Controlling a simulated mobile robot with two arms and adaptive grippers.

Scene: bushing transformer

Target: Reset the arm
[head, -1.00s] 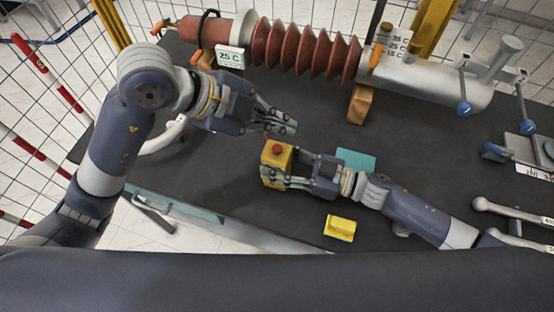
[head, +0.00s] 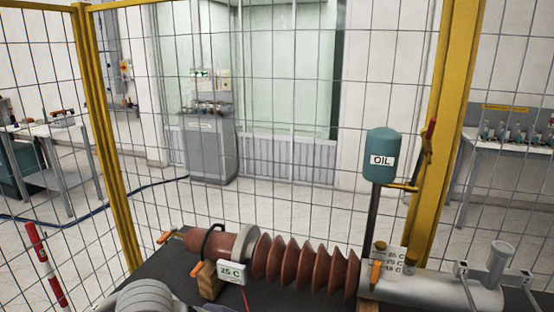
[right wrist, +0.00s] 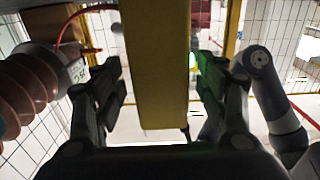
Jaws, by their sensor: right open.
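My right gripper (right wrist: 160,95) shows in the right wrist view. Its two fingers are apart, on either side of a yellow box (right wrist: 157,65). Whether they touch the box I cannot tell. A red cable (right wrist: 92,9) runs across the upper left of that view. A grey link of my left arm (right wrist: 270,85) stands at its right, and a rounded part of my arm (head: 148,298) shows at the bottom of the head view. My left gripper is not seen. The head view shows neither gripper.
The brown ribbed bushing (head: 305,268) lies along the dark table with a "25 C" display (head: 234,272). An oil tank (head: 380,157) stands on a post behind it. A wire fence with yellow posts (head: 108,150) closes off the back.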

